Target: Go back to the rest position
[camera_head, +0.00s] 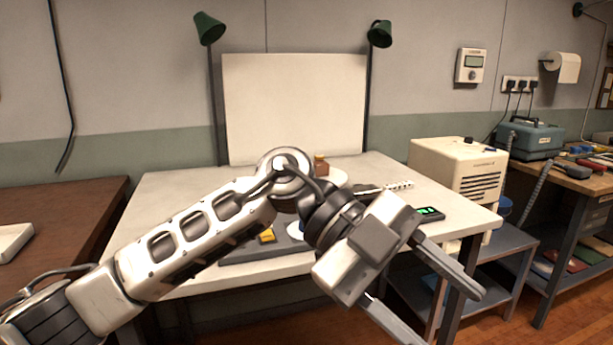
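My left arm reaches in from the left, across the front of the white table (150,205). My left gripper (448,318) is at the end of it, in front of the table's right part, pointing down and to the right. Its two fingers are spread apart with nothing seen between them. My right gripper is not in view. The arm hides much of the middle of the table.
On the table are a yellow piece (267,236) on a grey mat (238,256), a brown object (321,167), a black device with a green display (430,214) and a white backboard (295,100). A cream machine (455,165) stands at right. A brown bench (70,205) is at left.

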